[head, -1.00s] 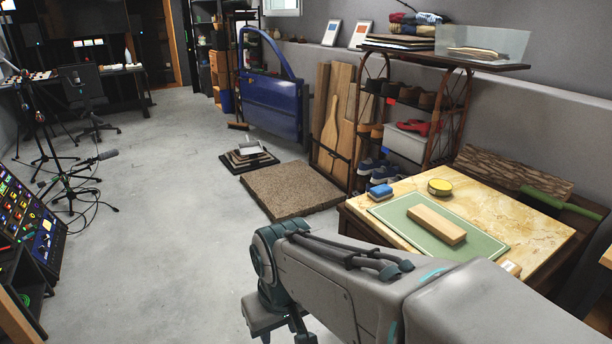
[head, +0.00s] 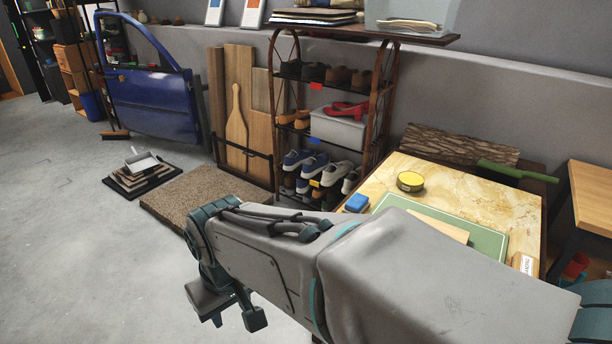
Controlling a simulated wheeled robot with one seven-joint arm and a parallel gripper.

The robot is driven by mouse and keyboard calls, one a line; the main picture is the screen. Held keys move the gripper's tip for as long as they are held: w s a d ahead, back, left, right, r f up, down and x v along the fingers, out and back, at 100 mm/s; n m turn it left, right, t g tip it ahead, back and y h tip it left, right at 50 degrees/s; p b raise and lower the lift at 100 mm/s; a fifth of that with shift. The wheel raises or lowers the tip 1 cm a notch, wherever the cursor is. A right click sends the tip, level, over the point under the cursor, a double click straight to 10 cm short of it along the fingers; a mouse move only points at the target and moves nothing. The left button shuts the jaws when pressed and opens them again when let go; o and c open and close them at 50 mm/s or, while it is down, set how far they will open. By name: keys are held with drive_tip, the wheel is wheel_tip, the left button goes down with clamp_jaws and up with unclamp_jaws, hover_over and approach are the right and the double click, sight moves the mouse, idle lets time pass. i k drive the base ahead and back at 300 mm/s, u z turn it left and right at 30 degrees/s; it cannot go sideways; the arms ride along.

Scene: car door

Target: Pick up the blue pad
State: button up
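The blue pad (head: 357,203) is a small blue block at the left edge of the yellow marbled tabletop (head: 451,190). It lies just left of the green mat (head: 482,237), and my arm passes in front of it, close below it in the picture. My gripper (head: 228,308) hangs at the end of my arm over the grey floor, left of the table and apart from the pad. It points downward.
A blue car door (head: 150,100) leans at the back left.

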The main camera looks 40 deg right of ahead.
sight(358, 203)
drive_tip(key=z, duration=0.95)
drive_tip(key=i, duration=0.85)
drive_tip(key=z, duration=0.95)
